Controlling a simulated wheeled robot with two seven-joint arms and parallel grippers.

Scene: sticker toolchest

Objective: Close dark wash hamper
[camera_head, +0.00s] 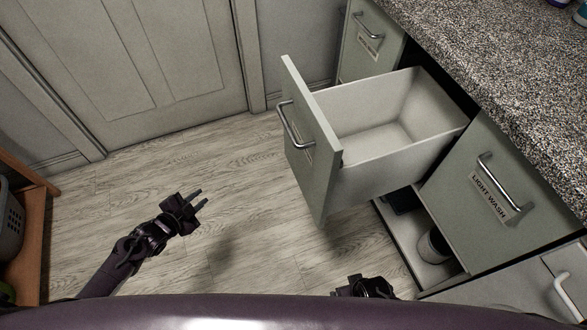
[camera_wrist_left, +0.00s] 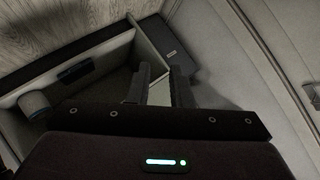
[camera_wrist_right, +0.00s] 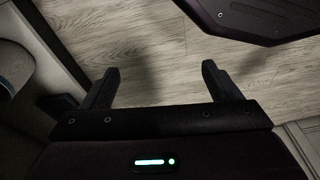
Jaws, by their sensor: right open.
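An open grey-green drawer hamper with a white bin (camera_head: 385,125) is pulled far out of the cabinet. Its front panel (camera_head: 318,150) has a metal handle (camera_head: 290,125); its label is too oblique to read. My left gripper (camera_head: 199,199) is empty over the floor, left of the front panel and apart from it. Its fingers show with a gap between them in the left wrist view (camera_wrist_left: 159,85). My right gripper (camera_head: 363,287) is low at the bottom middle, partly hidden by my body. In the right wrist view (camera_wrist_right: 160,80) its fingers are wide apart and empty over the floor.
A closed front labelled LIGHT WASH (camera_head: 490,190) is at right. Another closed labelled front (camera_head: 370,40) is behind the open drawer. Below, a low open drawer (camera_head: 400,235) holds a round container (camera_head: 433,246). A speckled countertop (camera_head: 490,60) overhangs. Wooden floor (camera_head: 230,150) at left is clear.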

